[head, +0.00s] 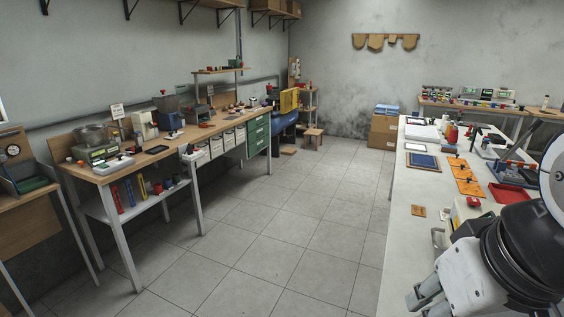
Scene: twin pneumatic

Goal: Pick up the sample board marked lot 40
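No lot 40 marking is legible from here. Two orange boards with small dark parts lie on the long light table at the right: a farther one (457,162) and a nearer one (466,187). A small brown plate (418,211) lies nearer the table's left edge. I cannot tell which of these, if any, is the lot 40 sample board. My gripper (418,300) is at the bottom right, at the near end of this table and apart from the boards. Its grey fingers are partly cut off by the frame, and its opening is unclear.
The right table (394,235) also holds a blue-faced panel (423,160), a red tray (508,194) and a device with a red knob (473,202). A crowded workbench (185,140) runs along the left wall. The tiled floor (290,220) between them is clear.

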